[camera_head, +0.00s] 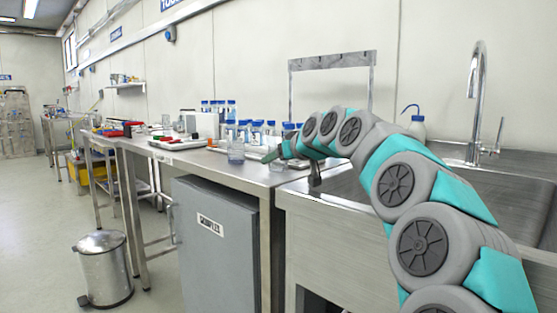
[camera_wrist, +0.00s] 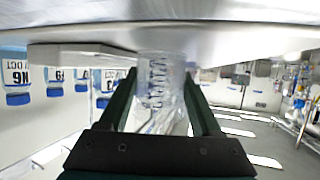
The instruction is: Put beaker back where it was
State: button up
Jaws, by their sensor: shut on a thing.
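The beaker (camera_wrist: 160,85) is clear glass with dark graduation marks. In the wrist view, which is upside down, it sits between the two dark green fingers of my gripper (camera_wrist: 163,92), which is shut on it. Its base is at or very close to the steel bench top; I cannot tell whether it touches. In the head view a clear beaker (camera_head: 236,151) appears upright near the front edge of the bench (camera_head: 205,161), just left of my gripper (camera_head: 264,157). The fingers are small and partly hidden there.
Several blue-capped bottles (camera_head: 257,133) stand behind the beaker. A white tray (camera_head: 176,144) lies to its left. The sink (camera_head: 505,205) with a tall tap (camera_head: 477,100) and a metal frame (camera_head: 332,62) are at right. A grey cabinet (camera_head: 218,245) stands under the bench.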

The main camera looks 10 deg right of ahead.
jog(key=shift+f, duration=0.2)
jog(key=o, duration=1.4)
jog(key=shift+o, duration=0.2)
jog(key=shift+r, duration=0.15)
jog(key=v, duration=1.2)
jog(key=shift+b, duration=0.3)
